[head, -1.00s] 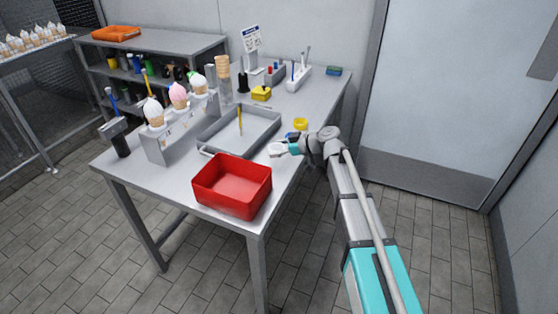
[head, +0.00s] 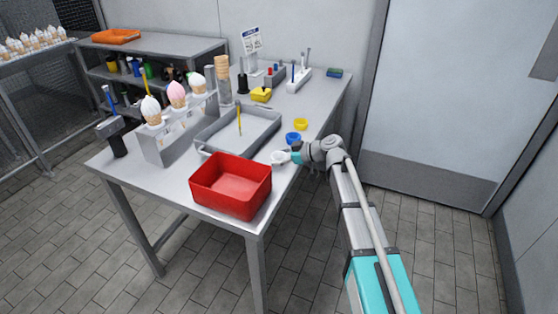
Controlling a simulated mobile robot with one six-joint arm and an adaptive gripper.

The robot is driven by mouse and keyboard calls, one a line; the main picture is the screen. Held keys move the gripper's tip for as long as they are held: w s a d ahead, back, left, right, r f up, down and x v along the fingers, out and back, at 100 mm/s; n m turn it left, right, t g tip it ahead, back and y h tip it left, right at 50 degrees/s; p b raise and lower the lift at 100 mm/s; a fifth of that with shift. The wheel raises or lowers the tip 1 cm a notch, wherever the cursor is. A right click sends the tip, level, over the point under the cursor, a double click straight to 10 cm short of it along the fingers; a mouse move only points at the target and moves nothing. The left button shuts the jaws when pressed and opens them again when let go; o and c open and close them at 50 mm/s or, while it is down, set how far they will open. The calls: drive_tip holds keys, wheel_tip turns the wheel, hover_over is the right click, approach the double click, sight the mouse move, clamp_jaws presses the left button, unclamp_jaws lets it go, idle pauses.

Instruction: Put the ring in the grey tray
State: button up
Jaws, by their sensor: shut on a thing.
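The grey tray (head: 262,137) lies on the steel table, with a thin yellow stick (head: 239,119) inside it. My gripper (head: 287,158) is to the right of the tray, over the table's right side. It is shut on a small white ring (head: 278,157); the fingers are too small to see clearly. A blue ring (head: 293,137) lies on the table just behind my gripper. A yellow ring (head: 301,124) lies a little farther back. Both are apart from the gripper.
A red bin (head: 231,184) stands at the table's front corner, close to the tray and left of my gripper. A holder with several ice-cream cones (head: 176,98) stands left of the tray. A yellow block-like thing (head: 261,94) and a white rack (head: 299,80) are farther back.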

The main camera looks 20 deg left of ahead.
drive_tip(key=shift+f, duration=0.25)
drive_tip(key=o, duration=0.6)
drive_tip(key=shift+o, duration=0.2)
drive_tip(key=shift+r, duration=0.1)
drive_tip(key=p+v, duration=0.5)
drive_tip(key=v, duration=0.8)
drive_tip(key=shift+d+r, duration=0.15)
drive_tip(key=shift+d, duration=0.15)
idle(0.3)
